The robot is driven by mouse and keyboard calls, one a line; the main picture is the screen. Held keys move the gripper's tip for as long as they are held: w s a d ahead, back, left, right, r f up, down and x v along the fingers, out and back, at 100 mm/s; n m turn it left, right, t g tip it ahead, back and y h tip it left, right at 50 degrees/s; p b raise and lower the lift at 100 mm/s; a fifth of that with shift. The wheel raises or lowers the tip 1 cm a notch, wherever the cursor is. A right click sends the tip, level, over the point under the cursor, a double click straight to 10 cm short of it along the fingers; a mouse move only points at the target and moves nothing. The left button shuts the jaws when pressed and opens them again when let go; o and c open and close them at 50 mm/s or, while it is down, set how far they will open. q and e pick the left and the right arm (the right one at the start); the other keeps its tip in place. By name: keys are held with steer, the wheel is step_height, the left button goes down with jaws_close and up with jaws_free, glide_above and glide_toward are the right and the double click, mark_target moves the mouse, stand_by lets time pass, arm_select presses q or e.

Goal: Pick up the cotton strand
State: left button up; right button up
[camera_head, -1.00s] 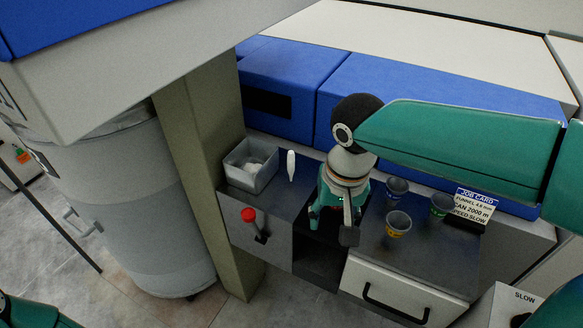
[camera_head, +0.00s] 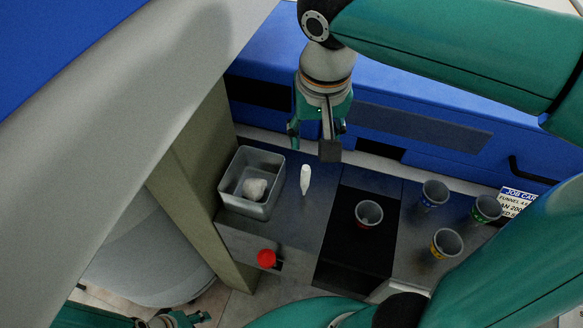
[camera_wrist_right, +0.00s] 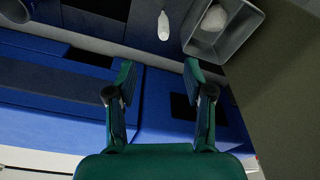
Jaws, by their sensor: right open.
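A slender white piece (camera_head: 305,180), which looks like the cotton strand, is on the dark worktop just right of a grey metal bin. In the right wrist view it also shows (camera_wrist_right: 163,26) at the top, ahead of the fingertips. My right gripper (camera_head: 314,142) points down behind the strand, above the worktop's back edge. Its fingers are apart with nothing between them, as the right wrist view (camera_wrist_right: 158,72) shows. Part of my left gripper (camera_head: 178,320) shows at the bottom left edge, far from the strand; its jaws are unclear.
The open bin (camera_head: 233,200) holds a white fluffy lump (camera_head: 255,189). A red-banded cup (camera_head: 368,214) stands on a black area. Blue-banded (camera_head: 433,194), green-banded (camera_head: 486,209) and yellow-banded (camera_head: 445,243) cups stand right, near a job card (camera_head: 518,200). A beige post (camera_head: 200,185) rises left of the bin.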

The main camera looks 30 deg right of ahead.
mark_target(305, 176)
steer(key=f, duration=0.3)
steer(key=w+f, duration=0.1)
steer(key=f, duration=0.3)
steer(key=d+f, duration=0.1)
steer(key=f, duration=0.3)
steer(key=shift+w+b, duration=0.3)
steer(key=shift+b, duration=0.1)
steer(key=shift+w+f+p, duration=0.1)
steer(key=shift+w+f, duration=0.15)
steer(key=shift+f, duration=0.65)
steer(key=shift+w+f+p, duration=0.1)
steer(key=shift+w+f, duration=0.1)
steer(key=shift+f, duration=0.65)
steer(key=shift+w+f+p, duration=0.1)
steer(key=shift+w+f, duration=0.15)
steer(key=shift+f, duration=0.65)
steer(key=shift+a, duration=0.1)
jaws_close()
